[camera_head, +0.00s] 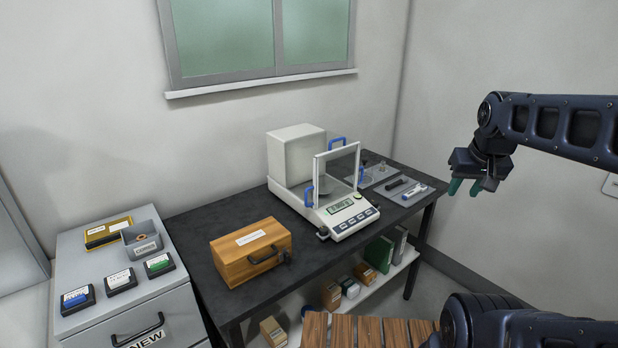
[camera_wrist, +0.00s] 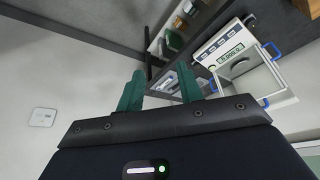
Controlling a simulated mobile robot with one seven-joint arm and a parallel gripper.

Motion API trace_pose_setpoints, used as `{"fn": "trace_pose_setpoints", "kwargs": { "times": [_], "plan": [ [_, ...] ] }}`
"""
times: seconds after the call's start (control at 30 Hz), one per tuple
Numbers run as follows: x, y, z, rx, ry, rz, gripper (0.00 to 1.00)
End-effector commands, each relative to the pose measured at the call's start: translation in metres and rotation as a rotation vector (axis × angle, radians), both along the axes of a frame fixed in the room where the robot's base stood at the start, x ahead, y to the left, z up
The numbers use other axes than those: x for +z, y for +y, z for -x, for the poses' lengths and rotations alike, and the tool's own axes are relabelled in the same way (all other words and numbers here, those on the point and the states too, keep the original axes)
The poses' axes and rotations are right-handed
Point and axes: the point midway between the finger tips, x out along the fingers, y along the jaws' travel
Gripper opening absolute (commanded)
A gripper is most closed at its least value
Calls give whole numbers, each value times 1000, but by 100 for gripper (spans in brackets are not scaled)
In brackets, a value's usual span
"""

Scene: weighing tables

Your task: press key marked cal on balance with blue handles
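The balance with blue handles (camera_head: 338,207) stands on the dark table, with a clear draft shield in front of a white housing. Its front panel has a lit display (camera_head: 339,206) and a row of several keys (camera_head: 356,220); their markings are too small to read. The balance also shows in the wrist view (camera_wrist: 222,48), at the upper right. My gripper (camera_head: 465,187) is in the air to the right of the table, well apart from the balance. Its green fingertips (camera_wrist: 160,90) are spread apart with nothing between them.
A wooden box (camera_head: 250,252) with a dark handle sits left of the balance. A tray with small tools (camera_head: 402,188) lies to its right. A grey cabinet (camera_head: 85,318) bearing several small boxes stands at the left. A lower shelf (camera_head: 350,298) holds boxes and binders. Air between my gripper and the balance is clear.

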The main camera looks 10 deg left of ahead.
Motion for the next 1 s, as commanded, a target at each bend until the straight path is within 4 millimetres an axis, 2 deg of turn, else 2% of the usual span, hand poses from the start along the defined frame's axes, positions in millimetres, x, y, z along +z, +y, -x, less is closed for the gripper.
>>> {"fn": "trace_pose_setpoints", "kwargs": {
  "times": [0.47,0.67,1.0],
  "plan": [
    [0,0,0,0,0,0,36],
    [0,0,0,0,0,0,1],
    [0,0,0,0,0,0,0]
  ]
}}
